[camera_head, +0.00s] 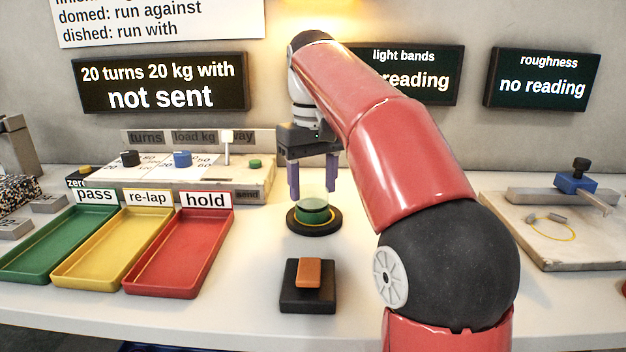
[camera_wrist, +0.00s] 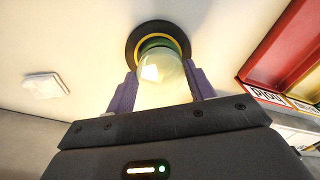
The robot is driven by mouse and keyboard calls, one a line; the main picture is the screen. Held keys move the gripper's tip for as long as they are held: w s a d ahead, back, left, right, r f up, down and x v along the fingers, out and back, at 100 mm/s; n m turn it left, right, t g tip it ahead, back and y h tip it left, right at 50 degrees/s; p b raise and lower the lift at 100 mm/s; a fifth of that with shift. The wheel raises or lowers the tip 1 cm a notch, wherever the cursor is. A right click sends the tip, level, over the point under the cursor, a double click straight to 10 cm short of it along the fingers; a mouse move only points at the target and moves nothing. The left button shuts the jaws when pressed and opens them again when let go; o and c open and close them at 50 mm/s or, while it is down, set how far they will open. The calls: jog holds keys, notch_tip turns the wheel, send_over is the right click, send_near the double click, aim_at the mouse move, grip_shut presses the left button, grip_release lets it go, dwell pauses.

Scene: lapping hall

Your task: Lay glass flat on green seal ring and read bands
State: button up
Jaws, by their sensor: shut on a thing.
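The glass flat (camera_head: 313,196) is a clear, pale disc between the purple fingers of my gripper (camera_head: 313,187). The wrist view also shows the glass (camera_wrist: 162,70) between the fingertips. My gripper is shut on it, pointing down. The green seal ring (camera_head: 313,215) is directly below, on a round black stand (camera_head: 314,230) with a yellow ring. The wrist view shows the green ring (camera_wrist: 178,46) partly covered by the glass. I cannot tell whether glass and ring touch. The light bands display (camera_head: 436,78) ends in "reading"; my arm hides part of it.
Green (camera_head: 20,272), yellow (camera_head: 75,275) and red (camera_head: 150,284) trays lie left. A black block (camera_head: 307,302) with an orange-brown piece (camera_head: 309,273) stands in front. A roughness display (camera_head: 542,80) reads "no reading". A white pad (camera_wrist: 45,86) lies in the wrist view.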

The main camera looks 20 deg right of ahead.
jog(key=shift+f, duration=0.3)
jog(key=o, duration=1.1)
